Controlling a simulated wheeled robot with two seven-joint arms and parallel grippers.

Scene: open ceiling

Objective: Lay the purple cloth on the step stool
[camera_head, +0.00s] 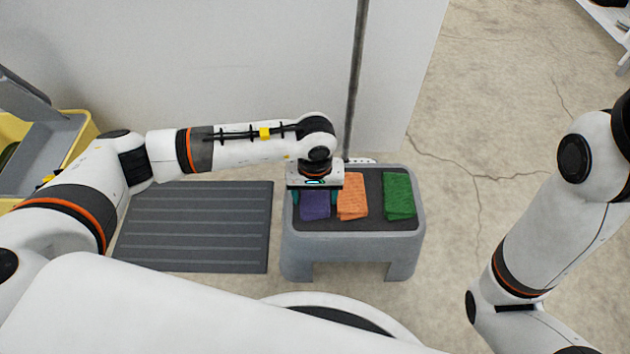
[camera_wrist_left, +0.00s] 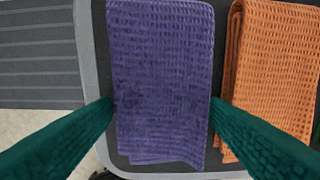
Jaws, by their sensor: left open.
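The purple cloth (camera_head: 315,206) lies flat on the dark top of the grey step stool (camera_head: 350,246), at its left end. In the left wrist view the purple cloth (camera_wrist_left: 160,80) fills the middle, and the stool's grey rim (camera_wrist_left: 92,60) runs along its left. My left gripper (camera_head: 316,198) is over the purple cloth. Its two green fingers (camera_wrist_left: 162,112) are apart, one at each side of the cloth. I cannot tell whether they touch it. My right arm (camera_head: 540,225) shows at the right, but its gripper is out of view.
An orange cloth (camera_head: 352,196) and a green cloth (camera_head: 399,196) lie beside it on the stool. A grey ribbed mat (camera_head: 197,228) is on the floor to the left. A yellow container (camera_head: 85,130) stands at the far left. A wall (camera_head: 230,60) with a dark pole (camera_head: 355,80) is behind.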

